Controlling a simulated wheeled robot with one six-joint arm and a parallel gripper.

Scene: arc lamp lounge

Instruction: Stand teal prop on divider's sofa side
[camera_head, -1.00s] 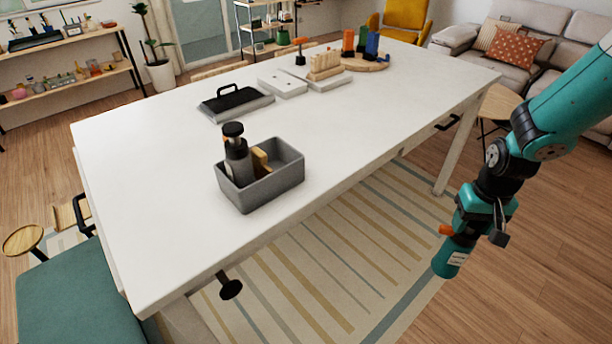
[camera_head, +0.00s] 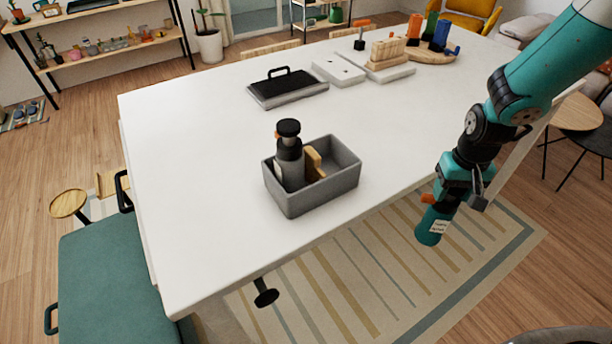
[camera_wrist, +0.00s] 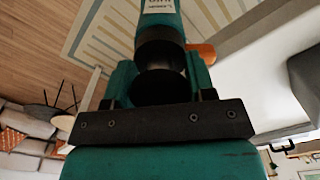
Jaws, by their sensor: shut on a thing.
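The teal prop (camera_head: 431,226) is a teal bottle shape with a white label and an orange side part. My gripper (camera_head: 460,182) is shut on its dark upper part, and the teal body hangs down, slightly tilted, in front of the table's right front edge. In the wrist view the prop (camera_wrist: 158,22) shows its label and black neck between my gripper's fingers (camera_wrist: 155,82). A grey open box (camera_head: 318,196) stands on the table. A light wooden divider-like piece (camera_head: 314,162) is inside it, beside a grey bottle with a black top (camera_head: 289,155). The box's right part looks empty.
The white table (camera_head: 210,200) has a dark-topped tray (camera_head: 288,90), white blocks and a round board (camera_head: 432,56) with coloured items at the back. The sofa (camera_head: 535,24) is at far right. Table space around the box is clear.

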